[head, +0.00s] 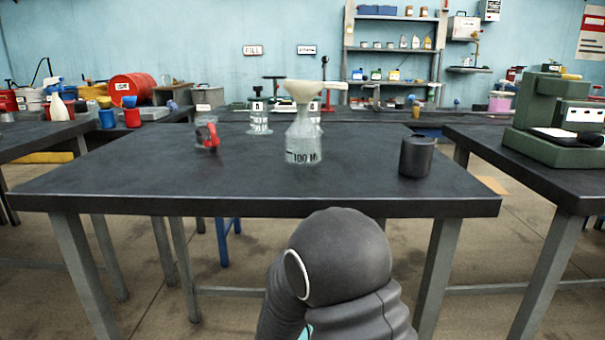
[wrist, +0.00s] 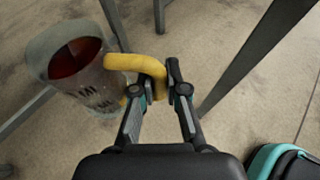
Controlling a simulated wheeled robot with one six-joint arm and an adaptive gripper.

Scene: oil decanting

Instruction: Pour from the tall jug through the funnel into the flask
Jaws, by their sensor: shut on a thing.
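My gripper (wrist: 157,88) is shut on the yellow handle of a clear jug (wrist: 88,85) in the wrist view. The jug holds dark red liquid and has dark markings on its side. It hangs over bare floor. The jug and my gripper are not seen in the head view. A clear flask (head: 303,150) with dark markings stands upright near the middle of the dark table. A cream funnel (head: 302,92) sits at its mouth, with a handle-like part reaching right.
On the table (head: 250,185), a clear vessel with a red part (head: 207,133) stands left of the flask, and a dark cup (head: 416,157) stands at the right. A labelled glass vessel (head: 259,120) stands behind. The table's front is clear. Table legs (wrist: 245,60) show near the jug.

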